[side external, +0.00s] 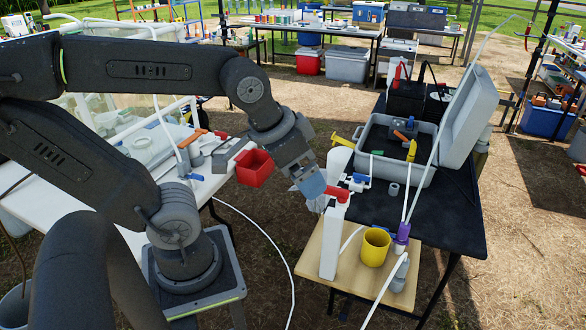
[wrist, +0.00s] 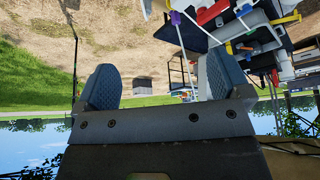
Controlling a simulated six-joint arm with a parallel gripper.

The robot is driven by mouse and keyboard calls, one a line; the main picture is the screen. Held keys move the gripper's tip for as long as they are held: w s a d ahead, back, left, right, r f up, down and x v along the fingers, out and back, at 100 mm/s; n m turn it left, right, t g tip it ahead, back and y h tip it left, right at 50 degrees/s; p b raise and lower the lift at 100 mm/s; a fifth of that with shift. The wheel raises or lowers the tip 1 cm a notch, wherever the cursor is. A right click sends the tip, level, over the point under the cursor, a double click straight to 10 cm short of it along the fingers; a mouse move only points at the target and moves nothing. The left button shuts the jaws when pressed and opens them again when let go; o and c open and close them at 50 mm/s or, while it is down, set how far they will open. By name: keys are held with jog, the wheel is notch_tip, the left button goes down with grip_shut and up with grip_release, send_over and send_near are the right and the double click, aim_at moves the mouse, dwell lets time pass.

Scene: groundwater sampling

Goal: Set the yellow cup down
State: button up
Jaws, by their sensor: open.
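The yellow cup (side external: 375,247) stands upright on the light wooden board (side external: 312,262) in the side external view. My gripper (side external: 312,196) is to the upper left of the cup, apart from it, beside a white upright post with a red valve handle. In the wrist view my gripper's two padded fingers (wrist: 162,92) are spread wide with nothing between them. The cup cannot be made out in the wrist view.
A white post (side external: 333,225) stands between my gripper and the cup. A grey open case (side external: 395,145) sits on the dark table (side external: 455,220). A purple fitting (side external: 402,235) and a grey cylinder (side external: 399,274) are right of the cup. A red bin (side external: 254,167) is at left.

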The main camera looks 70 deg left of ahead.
jog(key=shift+o, duration=0.5)
jog(key=shift+s, duration=0.6)
jog(key=shift+w, duration=0.1)
